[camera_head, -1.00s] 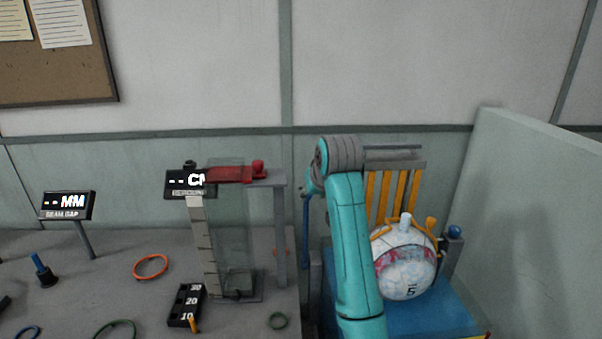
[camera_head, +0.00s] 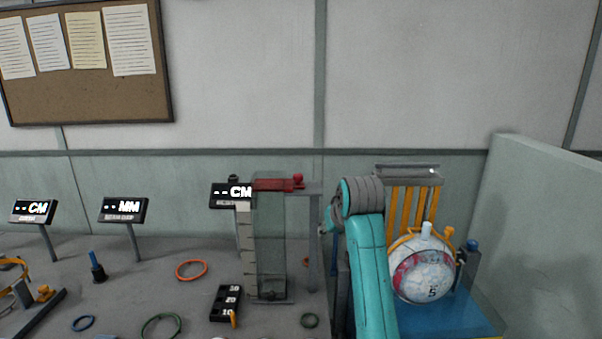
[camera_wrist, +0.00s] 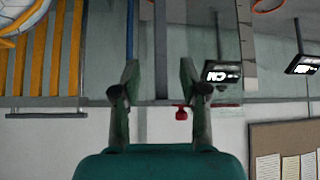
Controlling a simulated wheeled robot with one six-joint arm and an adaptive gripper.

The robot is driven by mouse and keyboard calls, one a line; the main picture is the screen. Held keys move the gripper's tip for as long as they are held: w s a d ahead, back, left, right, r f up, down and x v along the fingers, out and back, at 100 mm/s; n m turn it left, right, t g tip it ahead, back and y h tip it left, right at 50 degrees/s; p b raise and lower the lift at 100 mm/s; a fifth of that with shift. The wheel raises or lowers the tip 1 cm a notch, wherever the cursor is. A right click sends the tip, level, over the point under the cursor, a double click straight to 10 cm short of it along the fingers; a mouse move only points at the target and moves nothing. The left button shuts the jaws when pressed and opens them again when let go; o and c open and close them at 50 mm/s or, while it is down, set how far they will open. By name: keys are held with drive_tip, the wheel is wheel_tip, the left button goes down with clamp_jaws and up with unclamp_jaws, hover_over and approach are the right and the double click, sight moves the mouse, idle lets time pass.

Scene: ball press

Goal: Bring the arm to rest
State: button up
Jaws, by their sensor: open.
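My gripper (camera_wrist: 160,82) shows in the wrist view with its two fingers apart and nothing between them. That view looks upside down, with the wall and notice board low in the picture. In the head view my teal arm stands upright at the right of the bench, and its gripper is mostly hidden behind it. The patterned ball (camera_head: 422,275) marked 5 sits in the press on the blue base (camera_head: 466,318), just right of my arm. The ball also shows at the wrist view's top left corner (camera_wrist: 15,20). My gripper is apart from it.
A clear measuring column (camera_head: 270,250) with a red clamp (camera_head: 280,184) stands left of my arm. Display signs (camera_head: 124,210), a black numbered block (camera_head: 226,304) and coloured rings (camera_head: 192,270) are on the grey bench. A pale panel (camera_head: 545,230) stands at the right.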

drive_tip(key=s+d+f+t, duration=0.15)
drive_tip(key=s+f, duration=0.35)
drive_tip(key=f, duration=0.5)
drive_tip(key=s+d+f, duration=0.2)
drive_tip(key=s+f, duration=0.3)
drive_tip(key=f, duration=0.5)
drive_tip(key=s+d+f+t, duration=0.1)
drive_tip(key=s+f, duration=0.3)
drive_tip(key=f, duration=0.5)
drive_tip(key=s+d+f+m, duration=0.1)
drive_tip(key=s+f, duration=0.2)
drive_tip(key=s, duration=0.3)
drive_tip(key=s+d+f, duration=0.1)
drive_tip(key=s+f, duration=0.3)
drive_tip(key=s, duration=0.1)
drive_tip(key=s+d+t+h, duration=0.1)
drive_tip(key=s+d+t, duration=0.15)
drive_tip(key=s, duration=2.05)
drive_tip(key=s+r, duration=0.6)
drive_tip(key=s, duration=0.2)
drive_tip(key=s+d+r+m+t, duration=0.1)
drive_tip(key=s+r, duration=0.5)
drive_tip(key=s, duration=0.3)
drive_tip(key=shift+s+d, duration=0.2)
drive_tip(key=shift+d, duration=0.05)
